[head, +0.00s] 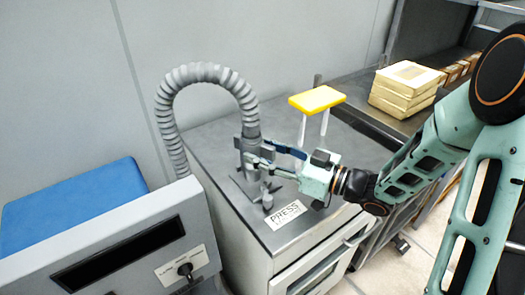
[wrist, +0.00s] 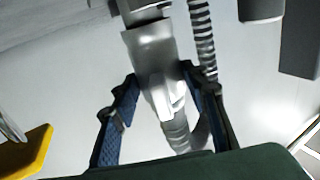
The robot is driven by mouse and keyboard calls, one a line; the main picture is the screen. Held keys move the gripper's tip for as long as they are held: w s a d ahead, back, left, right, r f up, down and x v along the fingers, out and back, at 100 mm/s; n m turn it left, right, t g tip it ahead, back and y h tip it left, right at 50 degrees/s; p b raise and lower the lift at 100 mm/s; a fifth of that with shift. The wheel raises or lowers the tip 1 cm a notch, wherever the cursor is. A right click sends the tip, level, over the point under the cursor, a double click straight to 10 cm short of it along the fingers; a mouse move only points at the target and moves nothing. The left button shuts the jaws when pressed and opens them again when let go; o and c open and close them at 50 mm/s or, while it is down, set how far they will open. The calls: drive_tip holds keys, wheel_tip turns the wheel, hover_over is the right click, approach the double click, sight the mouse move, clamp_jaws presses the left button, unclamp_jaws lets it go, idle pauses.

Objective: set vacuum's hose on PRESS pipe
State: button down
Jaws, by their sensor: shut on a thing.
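The vacuum's hose (head: 205,72) is grey and ribbed. It arches up from behind the cabinet and comes down to a smooth grey end piece (head: 249,147) above the cabinet top. My gripper (head: 257,153) reaches in from the right and is shut on this end piece. In the wrist view the end piece (wrist: 155,65) stands between my two blue-padded fingers (wrist: 160,80). A short upright grey stub (head: 267,196) stands on the cabinet top beside the PRESS label (head: 286,214). The hose end is above and behind it; whether it sits on a pipe I cannot tell.
The grey cabinet (head: 345,150) has free room on its top at the right. A yellow-topped object with white legs (head: 317,99) stands at its back. A control panel (head: 120,250) is at front left, a blue surface (head: 75,205) behind it. Pale blocks (head: 405,85) lie on a shelf at right.

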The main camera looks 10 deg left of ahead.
drive_tip(key=shift+f+b, duration=0.35)
drive_tip(key=shift+f, duration=0.05)
drive_tip(key=shift+f, duration=0.25)
drive_tip(key=shift+s+f, duration=0.1)
idle(0.4)
drive_tip(key=c, duration=1.1)
unclamp_jaws()
drive_tip(key=shift+f, duration=0.1)
drive_tip(key=shift+s, duration=0.1)
drive_tip(key=shift+f, duration=0.15)
drive_tip(key=shift+d+f, duration=0.1)
drive_tip(key=shift+d, duration=0.4)
drive_tip(key=v, duration=0.7)
drive_tip(key=r+v, duration=0.1)
drive_tip(key=v, duration=0.3)
drive_tip(key=shift+r, duration=0.1)
